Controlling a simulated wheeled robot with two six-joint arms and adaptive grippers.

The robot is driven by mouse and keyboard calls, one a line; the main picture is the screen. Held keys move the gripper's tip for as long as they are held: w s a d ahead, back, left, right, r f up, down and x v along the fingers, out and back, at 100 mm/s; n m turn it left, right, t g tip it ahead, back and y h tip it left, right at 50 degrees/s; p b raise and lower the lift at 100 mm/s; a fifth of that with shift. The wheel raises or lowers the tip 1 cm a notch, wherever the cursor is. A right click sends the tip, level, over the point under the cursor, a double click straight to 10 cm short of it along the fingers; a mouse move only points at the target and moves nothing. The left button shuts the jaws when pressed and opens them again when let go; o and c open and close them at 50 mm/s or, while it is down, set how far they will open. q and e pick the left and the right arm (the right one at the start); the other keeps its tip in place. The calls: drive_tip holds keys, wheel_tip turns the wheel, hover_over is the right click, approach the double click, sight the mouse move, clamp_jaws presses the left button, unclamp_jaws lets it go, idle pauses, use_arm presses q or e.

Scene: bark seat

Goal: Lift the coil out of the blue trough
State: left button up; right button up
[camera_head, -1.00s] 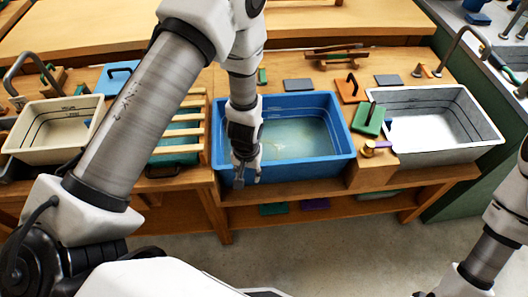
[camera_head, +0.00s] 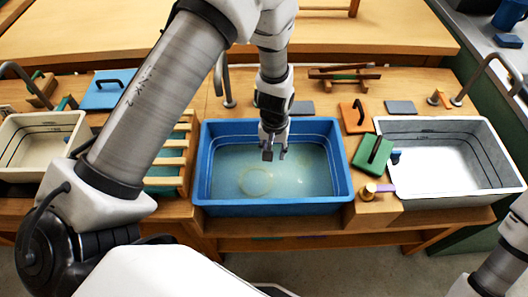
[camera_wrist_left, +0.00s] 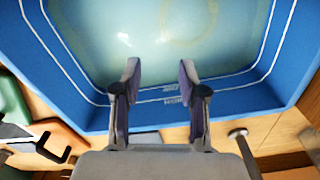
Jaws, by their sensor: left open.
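The blue trough (camera_head: 272,210) stands in the middle of the bench and holds cloudy greenish liquid. A faint pale ring, which looks like the coil (camera_head: 256,194), lies in the liquid at the front left of the trough. In the left wrist view it shows as a dim yellowish loop (camera_wrist_left: 216,14) at the top edge, beyond the fingertips. My left gripper (camera_head: 273,155) is open and empty over the back middle of the trough, behind and right of the ring. Its two fingers (camera_wrist_left: 160,75) are apart with nothing between them. My right gripper is out of view.
A cream basin (camera_head: 38,175) and a wooden slatted rack (camera_head: 172,160) stand left of the trough. A grey-white basin (camera_head: 455,195) is at right. A green block (camera_head: 373,154), an orange block (camera_head: 354,117) and a brass-coloured piece (camera_head: 368,192) sit between the basins. A tap rises behind the trough.

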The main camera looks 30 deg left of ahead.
use_arm(q)
wheel_tip(320, 180, down, 3)
drive_tip(key=b, duration=0.9)
hover_over(270, 183)
wheel_tip(270, 183, down, 7)
drive_tip(key=shift+w+d+f, duration=0.1)
drive_tip(key=shift+d, duration=0.05)
wheel_tip(270, 183, down, 7)
drive_tip(key=shift+f+p, duration=0.15)
drive_tip(key=shift+p, duration=0.2)
clamp_jaws()
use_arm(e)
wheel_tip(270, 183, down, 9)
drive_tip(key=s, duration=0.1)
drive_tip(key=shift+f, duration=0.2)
